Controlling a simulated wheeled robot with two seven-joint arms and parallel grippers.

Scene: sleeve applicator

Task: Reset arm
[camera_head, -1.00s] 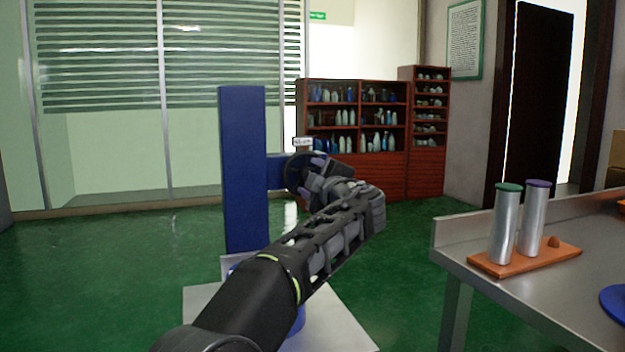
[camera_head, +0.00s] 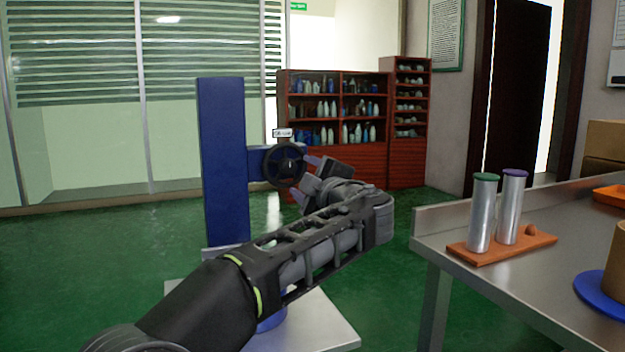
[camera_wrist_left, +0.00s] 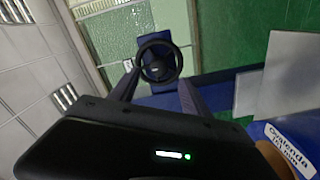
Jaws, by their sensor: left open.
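My left gripper (camera_head: 307,178) is open and empty in the head view, just right of a black handwheel (camera_head: 284,164). The handwheel is mounted on a side arm of a blue column (camera_head: 222,160) that stands on a pale base plate (camera_head: 318,325). In the left wrist view the handwheel (camera_wrist_left: 158,61) shows beyond and between the two fingers (camera_wrist_left: 160,92), with a visible gap to it. My left arm reaches in from the bottom left. My right gripper is not in either view.
A steel table (camera_head: 468,285) stands at the right with two metal cylinders on an orange board (camera_head: 500,246), a blue disc (camera_head: 598,296) and an orange tray (camera_head: 610,196). A red-brown shelf (camera_head: 340,150) with bottles is behind. Green floor is open at the left.

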